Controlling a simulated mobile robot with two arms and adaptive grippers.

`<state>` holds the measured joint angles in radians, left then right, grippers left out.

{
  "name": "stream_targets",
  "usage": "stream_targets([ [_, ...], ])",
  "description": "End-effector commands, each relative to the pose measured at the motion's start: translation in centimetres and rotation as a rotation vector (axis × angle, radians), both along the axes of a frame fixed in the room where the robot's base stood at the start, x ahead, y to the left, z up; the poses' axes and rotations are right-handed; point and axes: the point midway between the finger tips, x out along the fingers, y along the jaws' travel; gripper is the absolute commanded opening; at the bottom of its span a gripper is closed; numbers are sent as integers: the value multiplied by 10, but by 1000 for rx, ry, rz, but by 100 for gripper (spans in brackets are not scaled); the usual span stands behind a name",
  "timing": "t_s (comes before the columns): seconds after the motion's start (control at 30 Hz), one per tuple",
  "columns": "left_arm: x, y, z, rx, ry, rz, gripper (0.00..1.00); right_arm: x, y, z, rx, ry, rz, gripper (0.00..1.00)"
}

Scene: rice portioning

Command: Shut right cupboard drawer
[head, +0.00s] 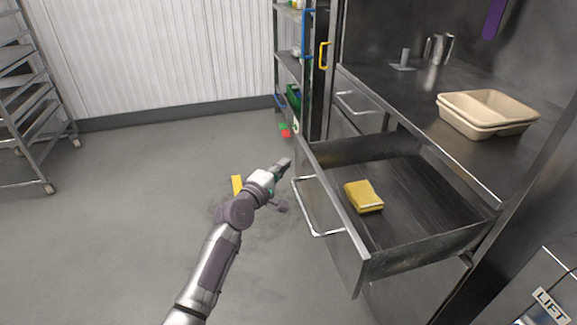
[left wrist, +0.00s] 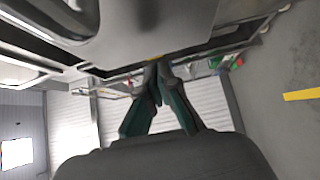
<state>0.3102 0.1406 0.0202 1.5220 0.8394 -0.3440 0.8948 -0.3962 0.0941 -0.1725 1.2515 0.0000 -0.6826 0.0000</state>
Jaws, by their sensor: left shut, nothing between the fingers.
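The right cupboard drawer (head: 345,262) stands pulled out below the steel counter in the head view. Its bar handle (head: 312,222) is on the drawer front, facing left. A yellow sponge-like block (head: 363,196) lies inside the drawer. My left gripper (head: 284,165) is shut and empty, just left of the drawer front near its far end, apart from the handle in the picture. Its fingers meet at the tips in the left wrist view (left wrist: 157,68). My right gripper is not in view.
Beige trays (head: 487,112) and a metal jug (head: 438,48) stand on the counter. Another handled drawer (head: 357,104) is farther back. A shelf rack (head: 284,58) stands beyond the cupboard and a wheeled rack (head: 28,110) at left. The floor between is mostly clear.

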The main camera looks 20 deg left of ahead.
Motion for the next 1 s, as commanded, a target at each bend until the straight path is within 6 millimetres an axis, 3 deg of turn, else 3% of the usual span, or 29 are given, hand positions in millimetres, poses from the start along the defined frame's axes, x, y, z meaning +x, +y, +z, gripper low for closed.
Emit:
stream_targets([
  [0.2, 9, -13, 1, 0, -1, 2, 0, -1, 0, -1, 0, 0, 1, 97],
  [0.7, 12, -17, 1, 1, -2, 1, 0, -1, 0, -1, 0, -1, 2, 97],
  [1.0, 32, -48, 3, -1, -2, -1, 0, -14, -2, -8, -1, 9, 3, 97],
])
